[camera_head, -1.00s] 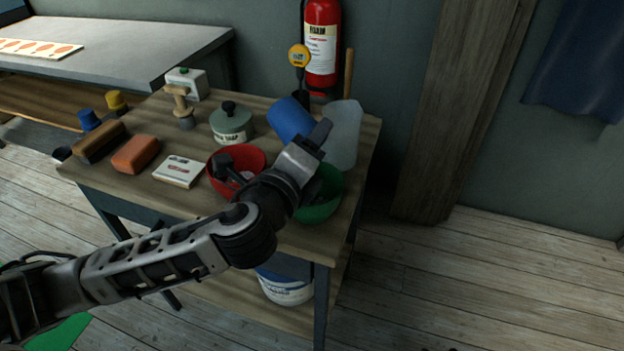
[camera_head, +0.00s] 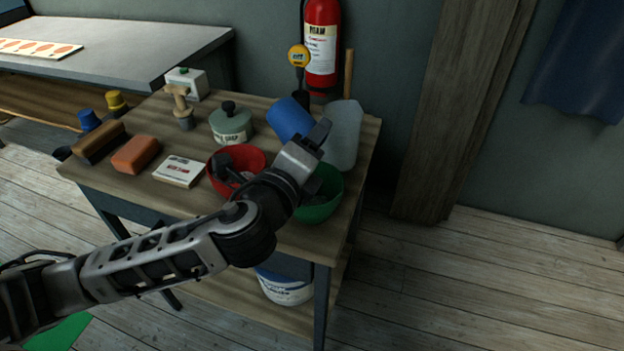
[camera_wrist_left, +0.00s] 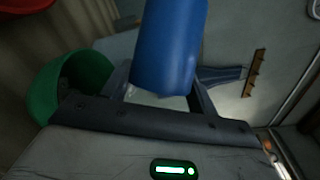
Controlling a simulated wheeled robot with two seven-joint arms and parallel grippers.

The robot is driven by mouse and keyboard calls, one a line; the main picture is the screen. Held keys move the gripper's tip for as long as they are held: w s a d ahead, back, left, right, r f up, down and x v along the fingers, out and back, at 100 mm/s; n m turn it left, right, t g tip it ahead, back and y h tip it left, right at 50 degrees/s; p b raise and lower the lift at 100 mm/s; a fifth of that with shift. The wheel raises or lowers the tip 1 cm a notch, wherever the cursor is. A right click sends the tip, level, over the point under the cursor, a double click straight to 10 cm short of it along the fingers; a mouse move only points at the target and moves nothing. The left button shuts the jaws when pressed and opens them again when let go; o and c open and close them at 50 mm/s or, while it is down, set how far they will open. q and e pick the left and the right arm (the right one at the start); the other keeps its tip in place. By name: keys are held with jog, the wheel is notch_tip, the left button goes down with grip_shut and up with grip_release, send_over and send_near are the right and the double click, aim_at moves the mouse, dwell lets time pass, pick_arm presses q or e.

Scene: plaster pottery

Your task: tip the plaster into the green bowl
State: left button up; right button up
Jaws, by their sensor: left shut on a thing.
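My left gripper (camera_head: 308,138) is shut on a blue cup (camera_head: 290,117), held tilted above the table near the green bowl (camera_head: 322,205). In the left wrist view the cup (camera_wrist_left: 168,48) is between the two fingers (camera_wrist_left: 158,98). The green bowl (camera_wrist_left: 42,95) shows there to the left of the gripper, its inside dark. In the head view my wrist covers part of the bowl. No stream of plaster is visible, and the cup's contents are hidden. My right gripper is not in view.
A red bowl (camera_head: 252,157) stands left of the green bowl, partly behind my wrist. A translucent container (camera_head: 344,138) stands behind the green bowl. A lidded grey-green pot (camera_head: 232,126), a white box (camera_head: 178,171) and an orange block (camera_head: 136,154) occupy the table's left.

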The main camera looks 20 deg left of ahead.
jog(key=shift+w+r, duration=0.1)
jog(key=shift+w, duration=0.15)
pick_arm(q)
jog(key=shift+d, duration=0.1)
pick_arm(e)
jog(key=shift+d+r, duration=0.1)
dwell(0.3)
pick_arm(q)
jog(key=shift+s+m, duration=0.1)
jog(key=shift+m, duration=0.3)
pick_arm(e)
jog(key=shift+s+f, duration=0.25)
pick_arm(q)
jog(key=shift+d+f+m+t+b, duration=0.1)
jog(key=shift+m+t+b, duration=0.2)
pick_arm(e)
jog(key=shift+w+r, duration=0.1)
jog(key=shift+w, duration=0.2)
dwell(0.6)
pick_arm(q)
jog(key=shift+s+d+m, duration=0.1)
jog(key=shift+m, duration=0.2)
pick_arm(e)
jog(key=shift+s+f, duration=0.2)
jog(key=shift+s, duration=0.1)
